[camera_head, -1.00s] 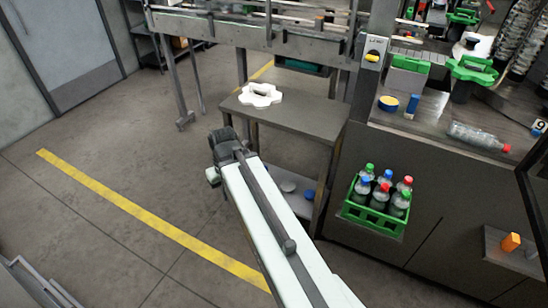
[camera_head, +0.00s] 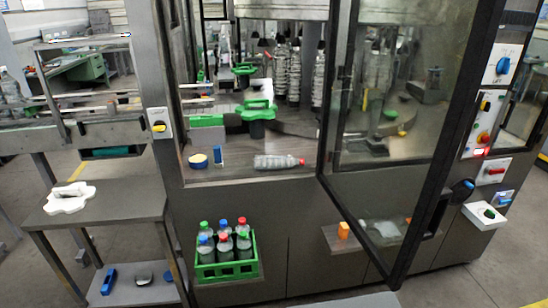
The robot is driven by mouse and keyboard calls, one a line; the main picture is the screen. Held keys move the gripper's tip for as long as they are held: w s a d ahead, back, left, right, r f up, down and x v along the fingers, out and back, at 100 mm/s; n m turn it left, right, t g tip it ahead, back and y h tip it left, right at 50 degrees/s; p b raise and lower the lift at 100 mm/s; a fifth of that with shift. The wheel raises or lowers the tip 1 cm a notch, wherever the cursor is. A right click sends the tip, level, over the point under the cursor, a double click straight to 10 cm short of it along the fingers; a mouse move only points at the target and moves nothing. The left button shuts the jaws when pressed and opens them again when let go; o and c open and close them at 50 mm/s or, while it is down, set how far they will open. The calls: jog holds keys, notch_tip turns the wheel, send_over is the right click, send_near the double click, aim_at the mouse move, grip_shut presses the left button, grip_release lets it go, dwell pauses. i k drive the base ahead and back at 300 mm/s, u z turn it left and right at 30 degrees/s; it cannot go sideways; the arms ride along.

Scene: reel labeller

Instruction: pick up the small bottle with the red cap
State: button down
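A clear bottle (camera_head: 275,162) with a red cap lies on its side on the machine's dark deck, its cap pointing right. Small bottles (camera_head: 225,245) stand upright in a green crate (camera_head: 228,270) at the machine's front; their caps are red, blue and green. At least one red-capped bottle (camera_head: 242,232) is in the crate's back row. Which red-capped bottle is the small one I cannot tell for certain. My gripper is out of view; only a pale piece of my arm shows at the bottom edge.
An open glass door (camera_head: 395,140) juts toward me, right of the lying bottle. A yellow-and-blue round item (camera_head: 198,160) and a blue item (camera_head: 218,156) are on the deck. A side table (camera_head: 110,213) holds a white lobed part (camera_head: 69,198). An orange block (camera_head: 343,230) sits right of the crate.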

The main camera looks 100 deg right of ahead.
aim_at(260, 162)
jog(key=u, duration=0.3)
jog(key=k, duration=1.35)
jog(key=z, duration=1.5)
jog(key=i, duration=0.65)
jog(key=z, duration=0.1)
